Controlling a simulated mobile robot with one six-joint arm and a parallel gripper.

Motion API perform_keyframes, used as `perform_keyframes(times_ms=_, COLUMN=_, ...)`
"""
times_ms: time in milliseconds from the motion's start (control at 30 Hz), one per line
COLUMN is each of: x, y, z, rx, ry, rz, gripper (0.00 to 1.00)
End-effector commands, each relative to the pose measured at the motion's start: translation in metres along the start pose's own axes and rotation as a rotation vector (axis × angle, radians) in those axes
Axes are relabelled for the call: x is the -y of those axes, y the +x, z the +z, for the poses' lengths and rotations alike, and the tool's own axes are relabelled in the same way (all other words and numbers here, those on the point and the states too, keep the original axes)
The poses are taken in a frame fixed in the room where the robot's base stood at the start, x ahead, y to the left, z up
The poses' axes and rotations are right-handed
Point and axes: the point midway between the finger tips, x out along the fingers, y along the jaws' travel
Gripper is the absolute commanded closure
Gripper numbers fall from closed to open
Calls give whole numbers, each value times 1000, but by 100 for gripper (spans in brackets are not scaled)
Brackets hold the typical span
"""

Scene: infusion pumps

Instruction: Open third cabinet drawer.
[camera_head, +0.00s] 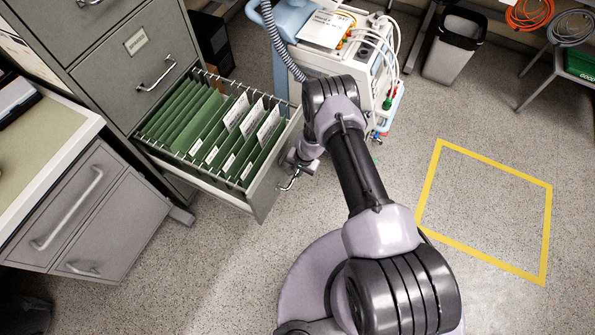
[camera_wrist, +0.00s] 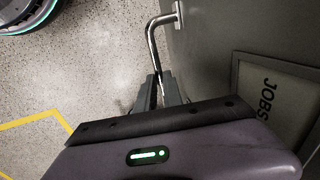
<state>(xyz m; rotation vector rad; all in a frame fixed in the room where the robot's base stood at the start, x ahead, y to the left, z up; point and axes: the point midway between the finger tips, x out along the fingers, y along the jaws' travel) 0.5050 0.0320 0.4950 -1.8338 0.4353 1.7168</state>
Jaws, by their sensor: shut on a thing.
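The tall grey filing cabinet (camera_head: 125,45) stands at the upper left in the head view. One of its drawers (camera_head: 195,190) is pulled well out, with green hanging folders (camera_head: 215,130) inside. The closed drawer above it has a label and a handle (camera_head: 157,73). In the wrist view, the metal handle (camera_wrist: 152,45) of the drawer front (camera_wrist: 215,50) runs down between the fingers of my gripper (camera_wrist: 160,92). The gripper is shut on the handle. The front bears a label (camera_wrist: 275,100) reading "JOBS". In the head view my arm partly hides the gripper.
A medical cart (camera_head: 340,60) with hoses stands close behind the open drawer. A desk (camera_head: 45,150) with its own drawers is at left. A waste bin (camera_head: 455,50) stands at the back. The floor inside the yellow outline (camera_head: 487,152) is clear.

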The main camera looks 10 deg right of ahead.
Motion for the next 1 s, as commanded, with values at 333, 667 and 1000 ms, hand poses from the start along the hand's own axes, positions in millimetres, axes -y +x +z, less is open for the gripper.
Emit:
perform_keyframes(times_ms=333, x=0, y=0, z=0, rx=0, ry=0, rz=0, gripper=100)
perform_keyframes(times_ms=667, x=0, y=0, z=0, rx=0, ry=0, rz=0, gripper=77)
perform_keyframes(times_ms=1000, x=0, y=-1, z=0, rx=0, ry=0, rz=0, gripper=67)
